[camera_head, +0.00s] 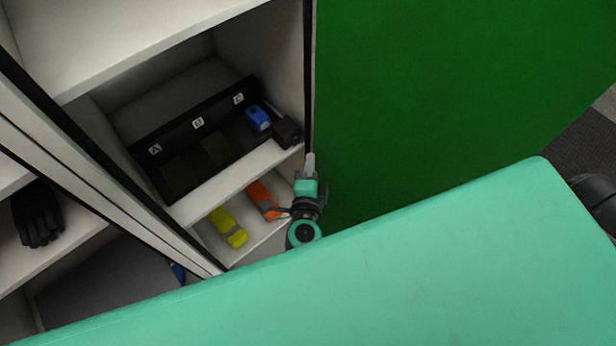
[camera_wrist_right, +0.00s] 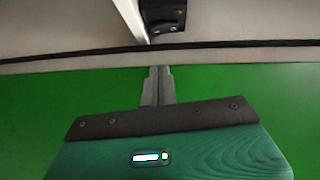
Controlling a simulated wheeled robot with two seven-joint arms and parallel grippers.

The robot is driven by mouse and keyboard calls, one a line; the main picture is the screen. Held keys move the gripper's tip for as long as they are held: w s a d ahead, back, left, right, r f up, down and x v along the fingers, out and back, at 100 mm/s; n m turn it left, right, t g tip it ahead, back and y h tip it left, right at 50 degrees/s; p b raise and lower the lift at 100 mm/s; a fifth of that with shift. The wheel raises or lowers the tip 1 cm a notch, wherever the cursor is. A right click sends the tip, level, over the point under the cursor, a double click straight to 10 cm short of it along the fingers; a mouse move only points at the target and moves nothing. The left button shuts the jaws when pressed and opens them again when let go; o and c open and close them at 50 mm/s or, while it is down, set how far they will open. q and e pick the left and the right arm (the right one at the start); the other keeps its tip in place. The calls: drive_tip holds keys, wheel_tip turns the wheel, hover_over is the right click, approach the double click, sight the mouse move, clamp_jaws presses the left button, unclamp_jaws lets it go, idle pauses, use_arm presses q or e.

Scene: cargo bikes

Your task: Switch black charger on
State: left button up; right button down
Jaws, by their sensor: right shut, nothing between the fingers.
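A black charger (camera_head: 286,132) stands at the right end of the upper cabinet shelf, beside a blue device. A dark box that looks like the same charger (camera_wrist_right: 163,16) shows at the top of the right wrist view, with a small orange spot on it. My right gripper (camera_head: 309,163) is at the cabinet's right edge, just below and to the right of the charger. In the right wrist view its fingers (camera_wrist_right: 158,84) are together and empty, pointing toward the charger but apart from it. The charger's switch cannot be made out. My left gripper is not in view.
A black tray (camera_head: 175,186) with labels A, B and C fills the shelf; a blue device (camera_head: 258,117) sits at its right end. Orange (camera_head: 262,199) and yellow (camera_head: 228,228) items lie on the lower shelf. A green panel (camera_head: 430,90) stands right of the cabinet.

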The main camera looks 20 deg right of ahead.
sight(300, 142)
drive_tip(key=shift+w+a+f+p, duration=0.1)
drive_tip(key=shift+w+a+p, duration=0.1)
drive_tip(key=shift+w, duration=0.5)
drive_tip(key=shift+w+a+f+p, duration=0.1)
drive_tip(key=shift+w+a, duration=0.05)
drive_tip(key=shift+w, duration=0.55)
drive_tip(key=shift+w+a+f+p, duration=0.1)
drive_tip(key=shift+w+a+p, duration=0.1)
drive_tip(key=shift+w, duration=0.5)
drive_tip(key=shift+w+a, duration=0.1)
drive_tip(key=shift+w, duration=0.1)
drive_tip(key=shift+s+f, duration=0.1)
